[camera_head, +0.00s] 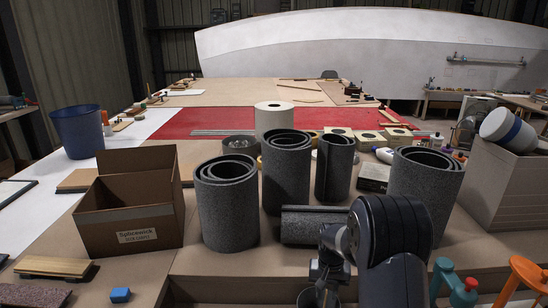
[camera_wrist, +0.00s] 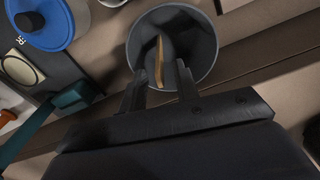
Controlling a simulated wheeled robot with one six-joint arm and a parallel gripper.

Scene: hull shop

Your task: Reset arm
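My gripper (camera_head: 322,278) hangs low at the front of the bench in the head view, partly hidden by my arm. A round grey container (camera_wrist: 197,38) lies beyond and below the fingertips. A thin yellowish piece (camera_wrist: 160,62) and a grey piece show inside it. I cannot tell whether the fingers touch the container.
Several dark grey rolls (camera_head: 228,205) stand behind my arm, and one lies flat. An open cardboard box (camera_head: 128,205) is at left, with a small blue block (camera_head: 120,295) in front. Green (camera_head: 453,285) and orange (camera_head: 522,275) handled items are at right.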

